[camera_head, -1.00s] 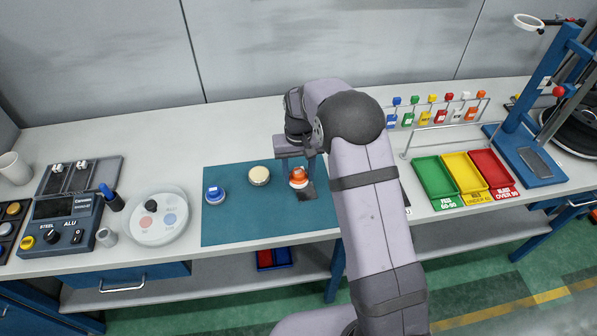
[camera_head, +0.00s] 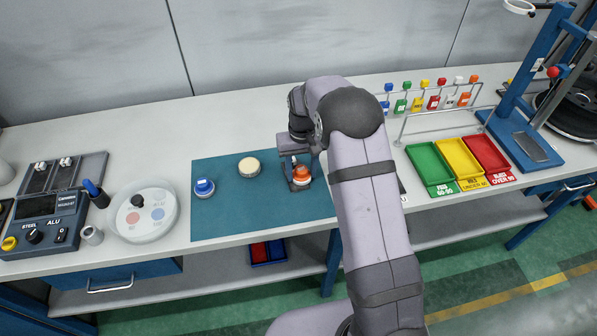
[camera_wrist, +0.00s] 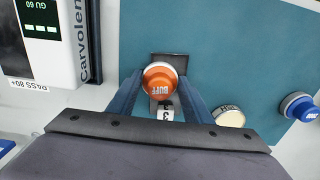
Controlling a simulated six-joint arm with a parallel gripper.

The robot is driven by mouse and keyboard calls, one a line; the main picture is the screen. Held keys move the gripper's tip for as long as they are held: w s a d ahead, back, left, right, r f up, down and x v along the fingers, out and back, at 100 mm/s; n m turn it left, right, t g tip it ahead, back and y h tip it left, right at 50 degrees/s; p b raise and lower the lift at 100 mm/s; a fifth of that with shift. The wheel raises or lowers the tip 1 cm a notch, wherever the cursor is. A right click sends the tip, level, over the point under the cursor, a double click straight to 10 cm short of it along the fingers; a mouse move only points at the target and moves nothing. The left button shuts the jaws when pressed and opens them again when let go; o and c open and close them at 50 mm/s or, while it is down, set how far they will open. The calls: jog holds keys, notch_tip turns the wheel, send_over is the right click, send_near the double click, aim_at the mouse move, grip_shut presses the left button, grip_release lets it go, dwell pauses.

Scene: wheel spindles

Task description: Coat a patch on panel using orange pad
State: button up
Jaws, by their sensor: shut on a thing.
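The orange pad (camera_head: 302,176), marked BUFF, is between the fingers of my gripper (camera_head: 299,168), which is shut on it. It also shows in the wrist view (camera_wrist: 160,80), between the two blue fingers. The small dark panel (camera_head: 298,186) lies on the teal mat, with the pad over it. In the wrist view the panel (camera_wrist: 170,60) shows around the pad's far edge, and a white label lies between the fingers. I cannot tell whether pad and panel touch. The patch under the pad is hidden.
A cream pad (camera_head: 249,166) and a blue pad (camera_head: 204,187) stand to the left on the teal mat (camera_head: 225,220). A white round dish (camera_head: 157,229) is farther left. Green, yellow and red trays (camera_head: 431,166) are right of my arm. The mat's front left is clear.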

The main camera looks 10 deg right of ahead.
jog(key=a, duration=0.3)
jog(key=shift+s+a, duration=0.15)
jog(key=shift+a, duration=0.05)
jog(key=shift+d+b, duration=0.15)
jog(key=shift+b, duration=0.15)
jog(key=shift+w+d+p, duration=0.2)
jog(key=shift+d, duration=0.75)
jog(key=shift+w+d+p, duration=0.15)
jog(key=shift+d, duration=0.8)
jog(key=a, duration=0.4)
jog(key=shift+s+p, duration=0.2)
jog(key=shift+p, duration=0.1)
notch_tip(320, 180, up, 2)
jog(key=shift+a+r+p, duration=0.1)
jog(key=shift+r+p, duration=0.05)
jog(key=shift+p, duration=0.45)
notch_tip(320, 180, up, 6)
jog(key=p, duration=0.4)
